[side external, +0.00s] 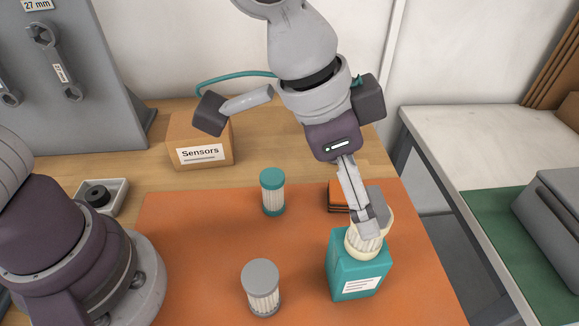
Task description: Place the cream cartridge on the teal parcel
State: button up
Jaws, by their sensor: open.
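The teal parcel (343,283) stands on the orange mat at the lower right, with a white label on its front. The cream cartridge (363,251) is upright on top of the parcel and appears to touch it. My gripper (370,222) is at the upper part of the cartridge, with its fingers open around or beside it. The fingers hide part of the cartridge, and the gap between them is not clear.
A teal-capped cartridge (272,192) and a grey-capped cartridge (262,287) stand on the orange mat (200,250). A dark and orange item (338,196) lies behind my gripper. A Sensors box (200,140) and a small tray (112,203) are behind and left.

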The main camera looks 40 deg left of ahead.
jog(key=a+v, duration=0.1)
jog(key=v, duration=0.5)
jog(key=s+a+f+n+t+y, duration=0.1)
jog(key=a+n, duration=0.3)
jog(key=a, duration=0.6)
jog(key=s+a+f+n+t+y, duration=0.1)
jog(key=a+n, duration=0.4)
jog(key=a, duration=0.5)
jog(key=shift+s+f+y, duration=0.25)
jog(key=shift+s+y, duration=0.35)
jog(key=shift+s, duration=0.65)
